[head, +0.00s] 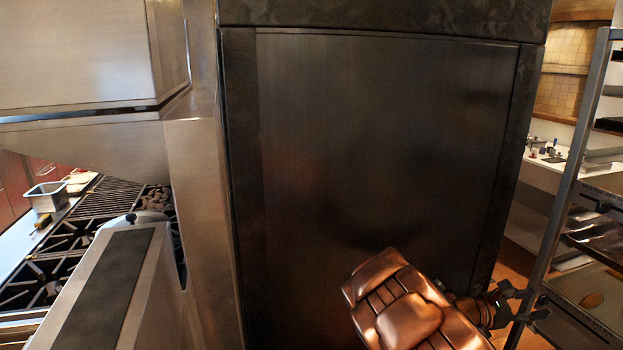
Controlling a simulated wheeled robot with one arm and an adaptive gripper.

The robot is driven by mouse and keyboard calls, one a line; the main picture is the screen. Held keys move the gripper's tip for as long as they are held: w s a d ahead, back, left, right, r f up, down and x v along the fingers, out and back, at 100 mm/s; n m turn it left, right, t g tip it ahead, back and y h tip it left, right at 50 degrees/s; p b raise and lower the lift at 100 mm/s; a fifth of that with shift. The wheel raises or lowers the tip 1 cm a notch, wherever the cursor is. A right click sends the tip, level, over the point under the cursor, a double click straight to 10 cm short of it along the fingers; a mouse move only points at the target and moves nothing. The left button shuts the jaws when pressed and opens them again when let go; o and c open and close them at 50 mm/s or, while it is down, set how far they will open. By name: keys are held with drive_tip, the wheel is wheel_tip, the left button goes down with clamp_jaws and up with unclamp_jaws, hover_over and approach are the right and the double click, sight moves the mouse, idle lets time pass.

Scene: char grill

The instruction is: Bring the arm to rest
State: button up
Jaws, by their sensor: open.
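My arm shows at the bottom, right of centre, as copper-coloured links in front of a tall dark panel (385,150). My gripper (532,302) is at the lower right, at the end of the arm. It is small and dark, points to the right, and its fingers are apart. I see nothing between them. The gripper overlaps the upright of a metal rack in the picture; I cannot tell whether they touch.
The metal rack (562,170) with trays stands at the right edge. A white counter (545,168) lies behind it. A grill and burner range (85,225) is at the left, with a metal pan (46,196) beside it. A steel hood (75,60) hangs above.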

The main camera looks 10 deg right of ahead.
drive_tip(key=s+a+r+m+g+y, duration=0.25)
drive_tip(key=s+a+m, duration=0.2)
drive_tip(key=s, duration=0.35)
drive_tip(key=s+a+r+m+g+y, duration=0.2)
drive_tip(key=s+a+r+m+y, duration=0.15)
drive_tip(key=s+m, duration=0.35)
drive_tip(key=s+a+f+m+t+y, duration=0.1)
drive_tip(key=s+a+y, duration=0.3)
drive_tip(key=a, duration=0.7)
drive_tip(key=s+a+f+m+t+y, duration=0.1)
drive_tip(key=s+a+f+y, duration=0.1)
drive_tip(key=a, duration=0.9)
drive_tip(key=s+a+f+m+t+y, duration=0.1)
drive_tip(key=s+a+y, duration=0.4)
drive_tip(key=a, duration=0.6)
drive_tip(key=shift+s+f+t+y, duration=0.35)
drive_tip(key=shift+f+t+y, duration=0.15)
drive_tip(key=shift+f, duration=0.1)
drive_tip(key=shift+d, duration=0.15)
